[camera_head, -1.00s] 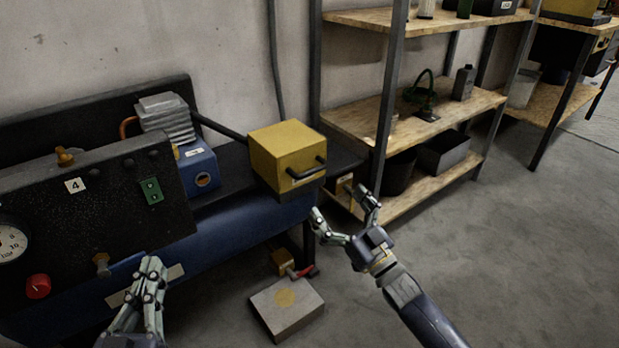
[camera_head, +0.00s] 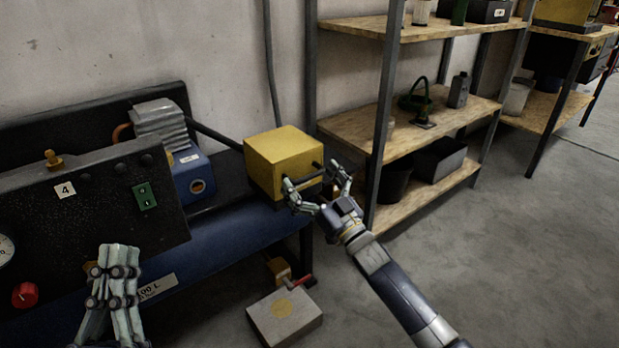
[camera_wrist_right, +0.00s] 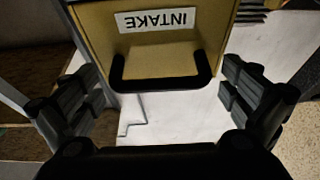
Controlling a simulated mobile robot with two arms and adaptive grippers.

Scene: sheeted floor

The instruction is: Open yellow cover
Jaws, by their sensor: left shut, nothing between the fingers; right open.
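The yellow cover (camera_head: 283,153) is a box on the right end of the blue machine, with a black handle on its front face. In the right wrist view the yellow cover (camera_wrist_right: 165,48) shows an INTAKE label (camera_wrist_right: 157,20) and the black handle (camera_wrist_right: 162,83). My right gripper (camera_head: 316,186) is open in front of that face. In the wrist view its fingers stand to either side of the handle, apart from it. My left gripper (camera_head: 119,262) is shut and empty in front of the control panel, away from the cover.
A black control panel (camera_head: 85,200) with a gauge, a red knob and a green switch is at left. A grey block (camera_head: 284,312) with a red-handled valve (camera_head: 300,283) is on the floor below. Wooden shelves (camera_head: 360,128) stand close at right. Open floor is at lower right.

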